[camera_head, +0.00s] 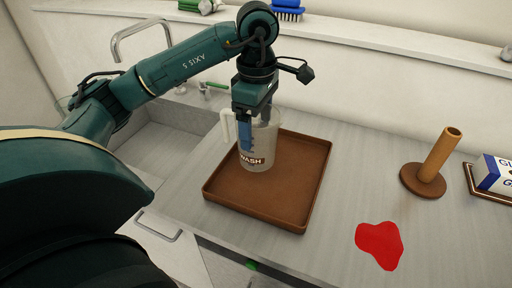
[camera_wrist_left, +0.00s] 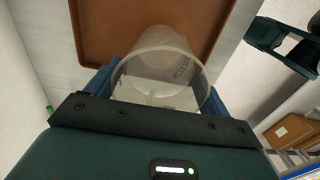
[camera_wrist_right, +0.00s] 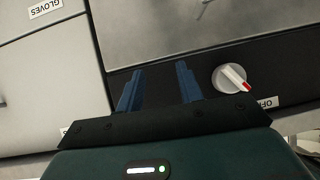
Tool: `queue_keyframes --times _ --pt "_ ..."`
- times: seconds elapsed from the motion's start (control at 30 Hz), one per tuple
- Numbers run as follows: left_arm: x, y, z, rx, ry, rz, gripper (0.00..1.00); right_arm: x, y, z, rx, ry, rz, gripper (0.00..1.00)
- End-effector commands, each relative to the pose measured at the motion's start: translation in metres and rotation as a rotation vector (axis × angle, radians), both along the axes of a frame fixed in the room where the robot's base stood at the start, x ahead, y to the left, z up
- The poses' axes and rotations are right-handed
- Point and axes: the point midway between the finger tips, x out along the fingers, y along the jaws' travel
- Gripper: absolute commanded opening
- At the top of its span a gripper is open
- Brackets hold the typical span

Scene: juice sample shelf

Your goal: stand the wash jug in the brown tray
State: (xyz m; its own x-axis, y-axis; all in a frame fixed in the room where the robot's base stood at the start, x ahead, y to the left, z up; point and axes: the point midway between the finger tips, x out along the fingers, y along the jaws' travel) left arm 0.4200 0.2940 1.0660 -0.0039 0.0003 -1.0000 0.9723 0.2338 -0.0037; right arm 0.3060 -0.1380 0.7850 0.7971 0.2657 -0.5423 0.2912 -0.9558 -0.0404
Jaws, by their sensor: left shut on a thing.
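The wash jug (camera_head: 258,148) is a translucent cup with a handle on its left and a WASH label. It is upright at the left back part of the brown tray (camera_head: 300,190); I cannot tell whether its base touches the tray floor. My left gripper (camera_head: 255,118) points down and is shut on the jug. In the left wrist view the jug (camera_wrist_left: 160,75) is between the blue fingers, with the tray (camera_wrist_left: 90,25) behind it. My right gripper (camera_wrist_right: 158,88) shows only in the right wrist view, its fingers apart and empty, in front of a dark panel.
The sink (camera_head: 165,140) is left of the tray. A red patch (camera_head: 380,244) lies on the counter to the right. A brown post on a round base (camera_head: 425,178) and a boxed item (camera_head: 494,174) stand farther right. A white knob (camera_wrist_right: 230,78) is near my right gripper.

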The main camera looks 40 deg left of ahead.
Motion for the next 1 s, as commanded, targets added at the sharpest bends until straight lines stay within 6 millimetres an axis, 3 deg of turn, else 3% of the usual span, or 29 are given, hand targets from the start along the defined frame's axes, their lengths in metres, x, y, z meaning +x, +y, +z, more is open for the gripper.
queue_keyframes --times 0.5,0.87,0.9,1.0 --pt "0.0 0.001 -0.052 0.0 -0.003 0.001 0.14 -0.002 0.001 0.006 0.001 -0.001 0.004 0.36" --pt "0.001 0.001 -0.057 -0.001 -0.005 0.0 0.14 -0.002 0.0 -0.002 -0.001 0.004 0.005 0.36" --pt "0.0 0.001 -0.057 0.0 -0.003 0.0 0.83 -0.002 0.001 0.0 -0.001 0.003 0.005 0.36" --pt "0.0 0.001 -0.057 0.0 -0.003 0.0 0.92 -0.002 0.001 0.001 -0.001 0.001 0.005 0.36"
